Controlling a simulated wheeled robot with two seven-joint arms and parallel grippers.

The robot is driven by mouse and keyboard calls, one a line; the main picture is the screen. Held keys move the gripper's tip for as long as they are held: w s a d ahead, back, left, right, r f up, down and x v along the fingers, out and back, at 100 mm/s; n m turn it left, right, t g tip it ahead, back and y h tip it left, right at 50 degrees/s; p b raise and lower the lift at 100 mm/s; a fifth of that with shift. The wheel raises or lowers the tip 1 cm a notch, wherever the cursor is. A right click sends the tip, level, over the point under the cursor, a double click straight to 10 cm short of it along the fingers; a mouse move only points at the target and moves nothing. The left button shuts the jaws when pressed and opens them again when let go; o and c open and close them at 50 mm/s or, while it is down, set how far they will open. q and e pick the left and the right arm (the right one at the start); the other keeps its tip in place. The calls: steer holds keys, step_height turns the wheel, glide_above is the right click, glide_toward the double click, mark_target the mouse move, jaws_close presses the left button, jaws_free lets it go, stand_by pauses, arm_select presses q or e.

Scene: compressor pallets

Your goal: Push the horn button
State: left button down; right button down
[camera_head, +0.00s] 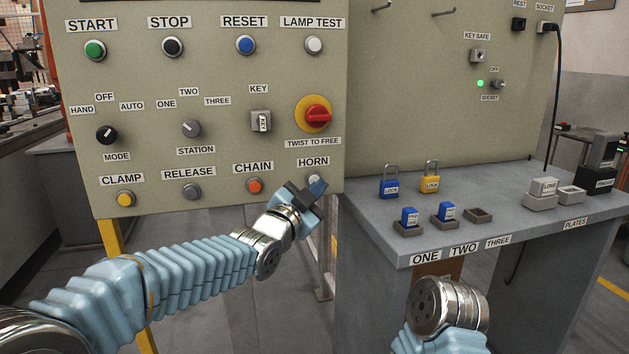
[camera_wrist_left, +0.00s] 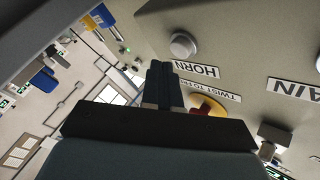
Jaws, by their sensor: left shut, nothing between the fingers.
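The horn button (camera_head: 313,171) is a pale round button under the HORN label at the lower right of the beige panel. My left gripper (camera_head: 318,187) is just below and in front of it, partly covering it in the head view. In the left wrist view the button (camera_wrist_left: 183,45) shows whole, white and round, beside the HORN label (camera_wrist_left: 196,70). The shut, empty fingers (camera_wrist_left: 163,68) of my left gripper are close beside it; they look apart from it, but the depth gap is hard to tell. My right gripper is not visible; only my right wrist shows at the bottom.
The orange CHAIN button (camera_head: 255,186) is left of the horn button. The red twist knob (camera_head: 318,117) on yellow is above it. A grey table (camera_head: 375,215) with padlocks and small blocks stands to the right.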

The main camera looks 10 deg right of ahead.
arm_select(q)
steer(key=shift+w, duration=0.4)
steer(key=shift+w, duration=0.5)
stand_by(0.6)
steer(key=shift+s+b, duration=0.95)
steer(key=shift+b, duration=0.15)
